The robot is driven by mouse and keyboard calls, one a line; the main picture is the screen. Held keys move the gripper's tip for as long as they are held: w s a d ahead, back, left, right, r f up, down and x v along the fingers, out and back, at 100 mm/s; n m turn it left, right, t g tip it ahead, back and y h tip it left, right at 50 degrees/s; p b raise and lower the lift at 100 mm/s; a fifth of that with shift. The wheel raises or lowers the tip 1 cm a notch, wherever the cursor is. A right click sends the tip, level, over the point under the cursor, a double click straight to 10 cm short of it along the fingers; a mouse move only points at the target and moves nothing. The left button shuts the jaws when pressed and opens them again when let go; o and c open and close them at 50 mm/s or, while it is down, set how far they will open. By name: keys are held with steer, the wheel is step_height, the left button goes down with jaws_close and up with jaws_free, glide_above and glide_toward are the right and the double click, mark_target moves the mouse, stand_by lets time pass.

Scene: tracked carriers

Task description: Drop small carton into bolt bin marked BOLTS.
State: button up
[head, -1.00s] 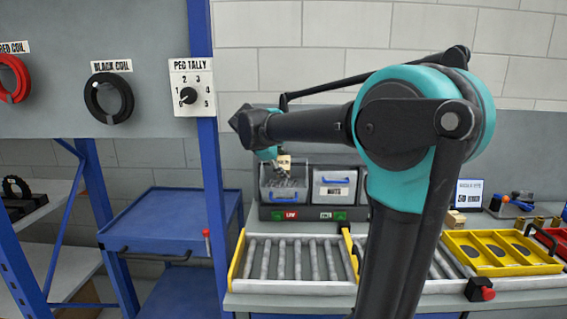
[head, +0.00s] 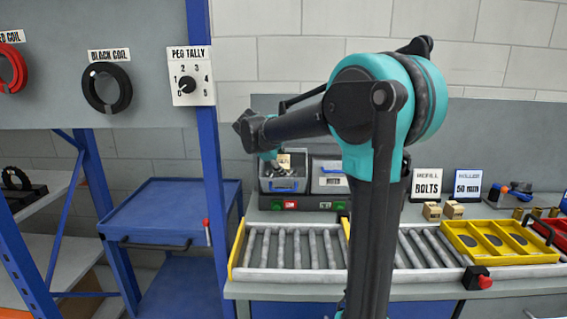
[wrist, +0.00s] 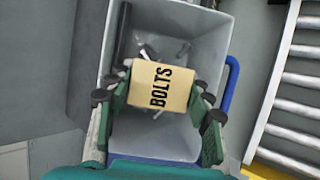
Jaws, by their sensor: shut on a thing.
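The small carton (wrist: 161,86) is tan and marked BOLTS. My gripper (wrist: 158,95) is shut on it, with one finger on each side, in the wrist view. The carton is over the open grey bin (wrist: 208,35), which has a blue handle and several loose metal pieces inside. The bin's own marking cannot be read. How far the carton is above the bin floor is hard to tell.
A second bin (head: 328,181) stands right of it, partly behind my arm. A roller conveyor (head: 290,250) runs in front. A yellow tray (head: 490,243), two small cartons (head: 432,211) and a REFILL BOLTS sign (head: 427,185) are to the right. A blue cart (head: 170,210) stands left.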

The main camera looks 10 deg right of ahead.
steer(key=shift+w+f, duration=0.1)
steer(key=shift+f, duration=0.05)
steer(key=o, duration=1.4)
steer(key=shift+o, duration=0.2)
steer(key=v, duration=0.7)
steer(key=shift+a+r, duration=0.1)
steer(key=shift+r, duration=0.1)
steer(key=shift+s, duration=0.25)
